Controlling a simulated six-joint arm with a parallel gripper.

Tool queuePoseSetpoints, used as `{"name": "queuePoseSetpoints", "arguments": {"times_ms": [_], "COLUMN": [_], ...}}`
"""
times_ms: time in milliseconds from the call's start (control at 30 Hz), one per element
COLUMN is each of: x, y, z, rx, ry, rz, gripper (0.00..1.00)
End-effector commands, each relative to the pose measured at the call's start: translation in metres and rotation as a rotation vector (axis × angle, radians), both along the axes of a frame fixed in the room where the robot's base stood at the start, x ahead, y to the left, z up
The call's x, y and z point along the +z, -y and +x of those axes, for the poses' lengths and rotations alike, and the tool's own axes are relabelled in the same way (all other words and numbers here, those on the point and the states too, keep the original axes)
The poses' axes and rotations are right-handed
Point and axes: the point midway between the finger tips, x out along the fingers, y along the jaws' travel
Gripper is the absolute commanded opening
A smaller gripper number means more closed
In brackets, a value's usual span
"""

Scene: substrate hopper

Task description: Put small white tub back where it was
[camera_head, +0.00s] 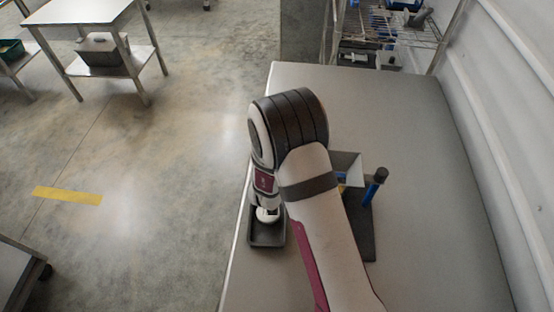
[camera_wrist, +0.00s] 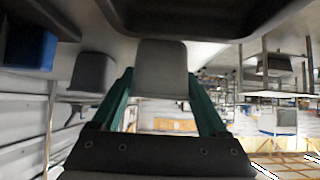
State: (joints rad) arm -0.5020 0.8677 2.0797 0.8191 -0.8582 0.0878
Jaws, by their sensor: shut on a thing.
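The small white tub (camera_wrist: 160,68) looks pale grey in the shade of the wrist view. It sits between the two green fingers of my gripper (camera_wrist: 161,84), which is shut on it. In the head view my gripper (camera_head: 267,208) points down over a small dark tray (camera_head: 267,241) near the table's left edge. A white patch there is probably the tub, partly hidden by my wrist. The dark tray also shows along the top of the wrist view (camera_wrist: 225,30), close to the tub. I cannot tell whether the tub touches the tray.
Right of my arm, a dark base (camera_head: 366,240) carries a grey hopper (camera_head: 345,163) and a blue post with a black top (camera_head: 375,186). My forearm hides part of them. The table (camera_head: 420,150) is clear to the right and far side. A wall bounds the right.

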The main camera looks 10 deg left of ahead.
Motion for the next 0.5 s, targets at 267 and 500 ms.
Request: {"name": "queuePoseSetpoints", "arguments": {"times_ms": [267,500], "x": [-0.0019,-0.0036], "y": [0.0000,0.0001], "z": [0.0000,0.0000], "rx": [-0.001,-0.001], "ry": [0.000,0.000], "rz": [0.001,0.000], "gripper": [0.32,1.00]}}
